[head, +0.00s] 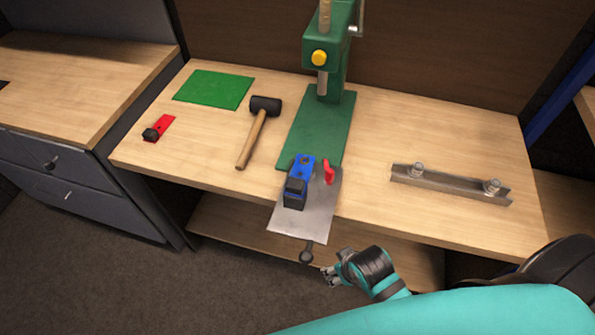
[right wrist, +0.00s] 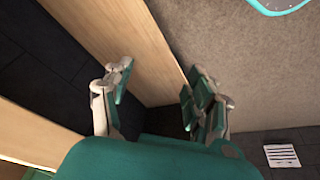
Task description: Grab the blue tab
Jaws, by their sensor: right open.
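The blue tab (head: 303,164) is a flat blue piece with a black block on its near end. It lies on a grey metal plate (head: 318,212) at the front of the green press base. A small red piece (head: 329,172) stands just right of it. My right gripper (head: 331,274) is open and empty, in front of the bench edge, below and right of the blue tab and clear of it. In the right wrist view my right gripper (right wrist: 158,84) shows its two fingers apart with nothing between them; the blue tab is not visible there. My left gripper is not in view.
A green press (head: 329,55) stands behind the tab. A black-headed mallet (head: 256,135), a red tab with a black block (head: 161,127) and a green sheet (head: 214,89) lie left. A metal bar with two knobs (head: 450,186) lies right. A dark ball-ended handle (head: 306,256) projects below the plate.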

